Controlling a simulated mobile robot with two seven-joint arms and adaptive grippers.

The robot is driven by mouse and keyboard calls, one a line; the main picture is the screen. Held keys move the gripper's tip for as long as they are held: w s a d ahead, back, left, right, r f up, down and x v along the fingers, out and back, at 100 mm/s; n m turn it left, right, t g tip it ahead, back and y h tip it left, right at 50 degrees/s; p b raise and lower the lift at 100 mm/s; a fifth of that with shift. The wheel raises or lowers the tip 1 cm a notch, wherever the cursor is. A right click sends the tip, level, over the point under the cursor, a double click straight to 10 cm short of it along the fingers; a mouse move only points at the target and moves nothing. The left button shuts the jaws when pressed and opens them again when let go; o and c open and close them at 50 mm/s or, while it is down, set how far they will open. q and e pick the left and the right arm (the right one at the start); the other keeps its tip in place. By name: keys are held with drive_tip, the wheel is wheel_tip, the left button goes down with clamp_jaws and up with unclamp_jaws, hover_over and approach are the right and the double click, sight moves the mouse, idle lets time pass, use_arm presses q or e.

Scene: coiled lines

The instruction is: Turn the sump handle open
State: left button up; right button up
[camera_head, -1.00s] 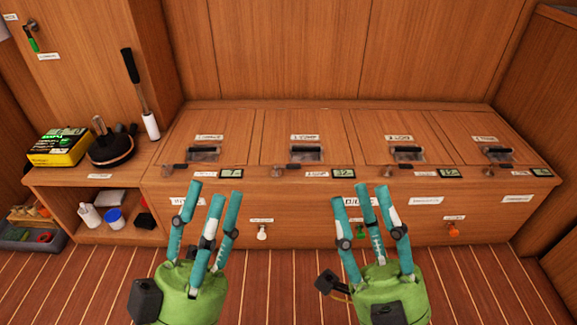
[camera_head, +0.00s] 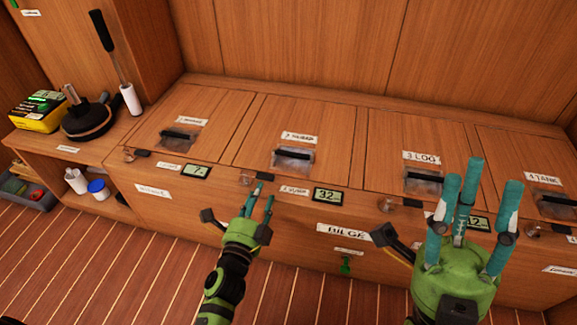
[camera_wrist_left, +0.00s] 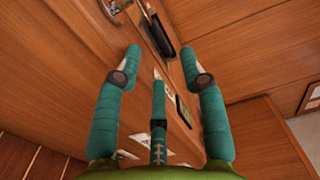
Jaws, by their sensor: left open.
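The sump handle (camera_head: 264,176) is a short black lever beside a small silver fitting, on the front edge under the second lid, whose label seems to read "2 SUMP". My left gripper (camera_head: 258,204) is open and empty, its fingertips just in front of and below this lever. In the left wrist view the open fingers (camera_wrist_left: 160,65) point toward the cabinet, and a black bar (camera_wrist_left: 160,38), likely that lever, shows beyond them. No contact is visible.
A display (camera_head: 327,195) sits right of the sump lever. Similar levers and displays line the front edge. Each lid has a recessed black pull, such as the sump lid's (camera_head: 293,157). A green knob (camera_head: 345,265) is lower on the front. The shelf at left holds tools.

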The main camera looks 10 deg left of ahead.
sight(266, 175)
use_arm(q)
drive_tip(key=shift+w+b, duration=0.6)
drive_tip(key=shift+w, duration=2.8)
clamp_jaws()
